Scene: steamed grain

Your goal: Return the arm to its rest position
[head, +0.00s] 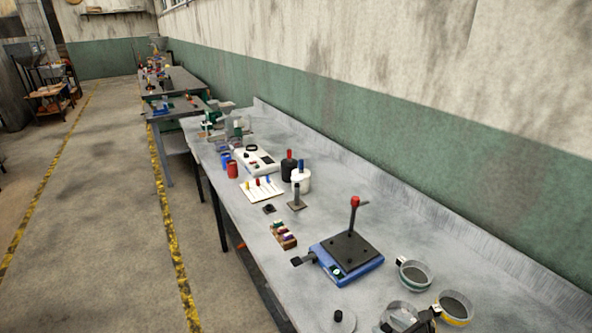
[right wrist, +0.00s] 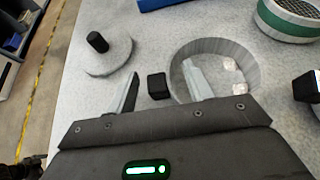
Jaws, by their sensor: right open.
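My right gripper (head: 408,320) is at the bottom right of the head view, over the near end of the bench. In the right wrist view its two fingers (right wrist: 163,88) are apart, with nothing gripped. A small black block (right wrist: 157,85) shows between them, beside the rim of a round grey dish (right wrist: 215,52). The right finger overlaps the dish in the picture; I cannot tell the height between them. The dish also shows in the head view (head: 399,306), partly hidden by the gripper. My left gripper is not in view.
A grey disc with a black knob (right wrist: 108,57) lies left of the gripper. A green-banded sieve (head: 415,275) and a yellow-banded sieve (head: 454,308) stand nearby. A blue device with a red-topped post (head: 347,258) is farther along the bench. The aisle floor (head: 110,220) is clear.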

